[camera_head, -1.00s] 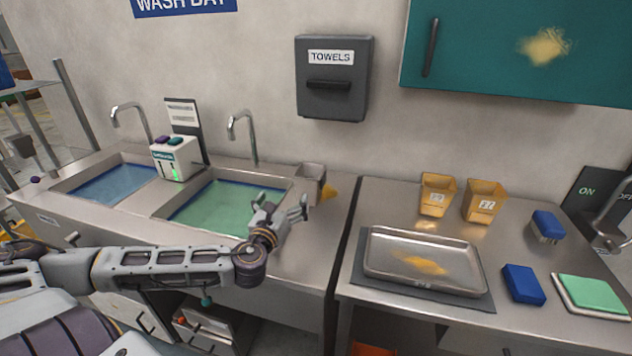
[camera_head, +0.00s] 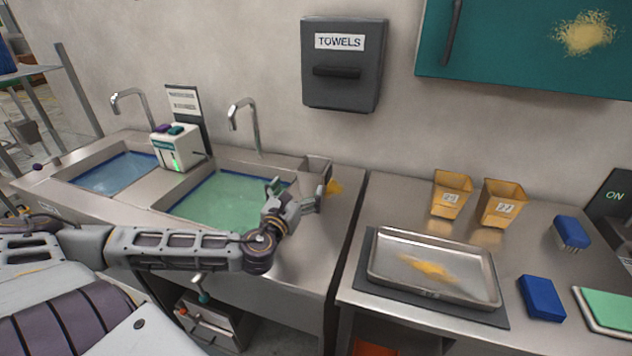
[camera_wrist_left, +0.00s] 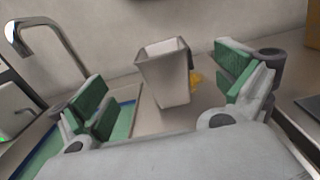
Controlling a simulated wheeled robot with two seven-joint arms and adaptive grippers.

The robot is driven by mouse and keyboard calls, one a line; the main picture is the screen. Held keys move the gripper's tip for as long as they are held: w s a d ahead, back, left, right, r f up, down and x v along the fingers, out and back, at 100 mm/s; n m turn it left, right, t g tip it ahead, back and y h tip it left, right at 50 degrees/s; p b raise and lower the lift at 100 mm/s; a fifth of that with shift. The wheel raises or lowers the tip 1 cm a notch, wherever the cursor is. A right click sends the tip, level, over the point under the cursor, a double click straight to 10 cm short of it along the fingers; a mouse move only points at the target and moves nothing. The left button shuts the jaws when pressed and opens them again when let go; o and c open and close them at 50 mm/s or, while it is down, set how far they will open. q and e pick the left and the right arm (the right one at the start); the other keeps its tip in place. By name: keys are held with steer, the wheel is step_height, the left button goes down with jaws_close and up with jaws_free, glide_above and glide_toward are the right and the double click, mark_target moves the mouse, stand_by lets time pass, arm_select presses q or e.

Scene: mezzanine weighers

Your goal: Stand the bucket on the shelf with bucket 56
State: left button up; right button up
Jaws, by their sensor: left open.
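A plain grey bucket (camera_head: 316,173) stands on the steel counter by the wall, right of the green-water sink. It shows in the left wrist view (camera_wrist_left: 165,78), upright, with no number on the side I see. My left gripper (camera_head: 294,192) is open and empty, just in front of the bucket; in the left wrist view its green-padded fingers (camera_wrist_left: 166,93) are spread to either side, with the bucket beyond them. A metal shelf rack (camera_head: 30,73) stands at the far left edge, mostly out of frame. I cannot make out a bucket marked 56. My right gripper is not in view.
Two yellow numbered buckets (camera_head: 452,192) (camera_head: 502,203) stand on the right counter behind a steel tray (camera_head: 432,290). A tap (camera_head: 243,112) rises behind the sink. A towel box (camera_head: 343,90) hangs above.

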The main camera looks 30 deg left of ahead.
arm_select(q)
steer(key=shift+w+a, duration=0.1)
steer(key=shift+w, duration=0.05)
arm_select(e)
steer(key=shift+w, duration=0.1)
arm_select(q)
glide_toward(320, 159)
steer(key=shift+s+r+b, duration=0.2)
steer(key=shift+s+b, duration=0.1)
steer(key=shift+s, duration=0.6)
steer(key=shift+x, duration=1)
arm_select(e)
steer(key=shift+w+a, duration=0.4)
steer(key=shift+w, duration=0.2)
arm_select(q)
steer(key=shift+w, duration=0.2)
steer(key=shift+x, duration=2.45)
steer(key=shift+f, duration=0.15)
steer(key=shift+c, duration=0.4)
